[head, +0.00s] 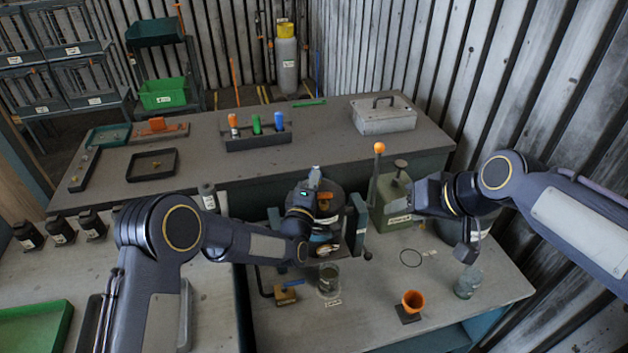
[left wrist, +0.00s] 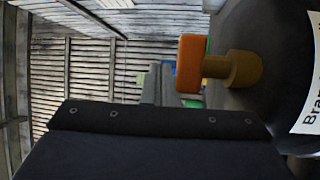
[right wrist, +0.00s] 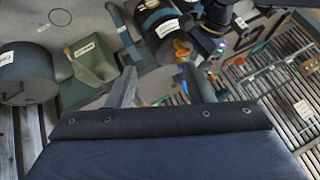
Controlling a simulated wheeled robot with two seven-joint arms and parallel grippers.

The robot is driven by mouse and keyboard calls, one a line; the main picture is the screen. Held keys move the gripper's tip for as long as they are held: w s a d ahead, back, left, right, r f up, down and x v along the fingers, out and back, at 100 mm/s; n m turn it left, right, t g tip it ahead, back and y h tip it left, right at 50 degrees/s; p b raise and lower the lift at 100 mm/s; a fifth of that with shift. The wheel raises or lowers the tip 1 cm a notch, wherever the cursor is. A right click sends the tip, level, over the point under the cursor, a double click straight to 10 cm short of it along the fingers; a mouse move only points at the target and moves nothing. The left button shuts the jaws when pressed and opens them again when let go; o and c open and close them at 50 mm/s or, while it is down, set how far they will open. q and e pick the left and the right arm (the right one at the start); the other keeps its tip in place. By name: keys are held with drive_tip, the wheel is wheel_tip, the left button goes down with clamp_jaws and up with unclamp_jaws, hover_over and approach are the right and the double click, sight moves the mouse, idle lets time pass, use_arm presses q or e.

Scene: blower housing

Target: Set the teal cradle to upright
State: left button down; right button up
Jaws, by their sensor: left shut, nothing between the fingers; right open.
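The teal cradle (head: 357,226) stands on the near right bench, its side plates beside a dark drum-shaped housing (head: 345,202). My left arm covers much of both, so I cannot tell the cradle's exact tilt. The cradle also shows in the right wrist view (right wrist: 124,32). My left gripper (left wrist: 156,85) is shut and empty near the housing. An orange knob on a brass stem (left wrist: 217,68) sticks out from the housing, just right of its fingers. My right gripper (right wrist: 160,88) is open and empty, right of the cradle, near a green box.
The green box (head: 392,212) with an orange-balled lever stands right of the cradle. An orange cup (head: 412,300), a glass jar (head: 468,283) and a small blue-handled block (head: 286,293) stand on the near bench. A grey lidded case (head: 384,115) is on the back bench.

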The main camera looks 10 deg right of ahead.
use_arm(q)
drive_tip(key=shift+w+a+f+b, duration=0.15)
drive_tip(key=shift+w+b, duration=0.3)
drive_tip(key=shift+b, duration=0.45)
drive_tip(key=shift+w+n+g+b, duration=0.2)
drive_tip(key=shift+n+g+b, duration=0.1)
drive_tip(key=shift+b, duration=0.1)
drive_tip(key=shift+r, duration=0.2)
use_arm(e)
drive_tip(key=s+a+f, duration=0.3)
drive_tip(key=s+f, duration=0.1)
drive_tip(key=s, duration=0.3)
drive_tip(key=s+a+f+g, duration=0.1)
drive_tip(key=s+a+f, duration=0.2)
drive_tip(key=s, duration=0.5)
drive_tip(key=shift+a+f+n, duration=0.15)
drive_tip(key=shift+f+n, duration=0.15)
drive_tip(key=shift+f, duration=0.3)
